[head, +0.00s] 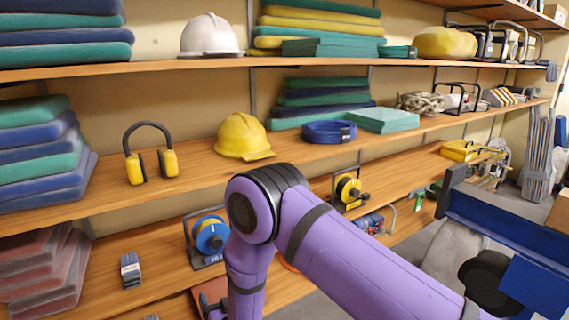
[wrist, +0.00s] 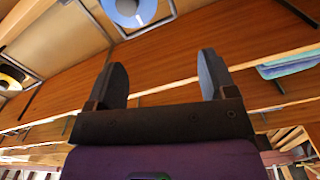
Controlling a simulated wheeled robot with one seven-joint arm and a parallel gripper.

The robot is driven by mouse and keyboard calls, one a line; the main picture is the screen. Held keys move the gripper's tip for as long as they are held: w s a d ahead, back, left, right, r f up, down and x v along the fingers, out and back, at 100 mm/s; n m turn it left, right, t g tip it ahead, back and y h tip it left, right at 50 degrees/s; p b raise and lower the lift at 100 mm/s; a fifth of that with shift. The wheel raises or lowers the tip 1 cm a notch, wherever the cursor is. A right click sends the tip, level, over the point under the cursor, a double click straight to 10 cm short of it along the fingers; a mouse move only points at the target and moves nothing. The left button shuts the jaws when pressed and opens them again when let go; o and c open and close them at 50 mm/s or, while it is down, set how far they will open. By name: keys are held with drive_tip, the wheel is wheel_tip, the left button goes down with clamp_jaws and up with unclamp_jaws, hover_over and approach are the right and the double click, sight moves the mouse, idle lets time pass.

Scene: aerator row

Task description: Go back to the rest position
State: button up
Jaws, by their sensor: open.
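My gripper (wrist: 163,80) shows in the wrist view with its two dark fingers spread apart and nothing between them. Wooden shelf boards lie beyond the fingers, and I cannot tell how far off they are. In the head view my purple arm reaches up from the lower right and bends down at the elbow in front of the shelves. The gripper itself is out of that view, below the lower edge.
Wooden shelves (head: 330,165) fill the wall. They hold a yellow helmet (head: 243,137), yellow ear defenders (head: 150,160), a blue reel (head: 211,236), a yellow reel (head: 348,190) and stacked mats (head: 40,150). A blue frame (head: 510,235) stands at the right, near my arm.

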drive_tip(key=w+d+r+g+h, duration=0.1)
drive_tip(key=w+d+r, duration=0.3)
drive_tip(key=r, duration=0.5)
drive_tip(key=w+d+r+m+g+h, duration=0.1)
drive_tip(key=w+d+r, duration=0.2)
drive_tip(key=d+r, duration=0.35)
drive_tip(key=w+d+r+g+h, duration=0.1)
drive_tip(key=w+d+r, duration=0.2)
drive_tip(key=r, duration=0.8)
drive_tip(key=s+d+r+g+h, duration=0.1)
drive_tip(key=s+d+r+h, duration=0.15)
drive_tip(key=d+r, duration=0.65)
drive_tip(key=s+d+r+m+g+h, duration=0.1)
drive_tip(key=s+d+r, duration=0.3)
drive_tip(key=s+d, duration=0.35)
drive_tip(key=s+d+r+g+h, duration=0.1)
drive_tip(key=s+d+r+g, duration=0.1)
drive_tip(key=s+d+r, duration=0.55)
drive_tip(key=s+d+f+g+h, duration=0.1)
drive_tip(key=s+d, duration=0.4)
drive_tip(key=s, duration=0.4)
drive_tip(key=s+d+f+m+g+h, duration=0.1)
drive_tip(key=s+d+g, duration=0.1)
drive_tip(key=s+d, duration=0.4)
drive_tip(key=s, duration=0.3)
drive_tip(key=shift+s+d+m, duration=0.25)
drive_tip(key=shift+s+m, duration=0.05)
drive_tip(key=shift+s, duration=0.05)
drive_tip(key=shift+f, duration=0.1)
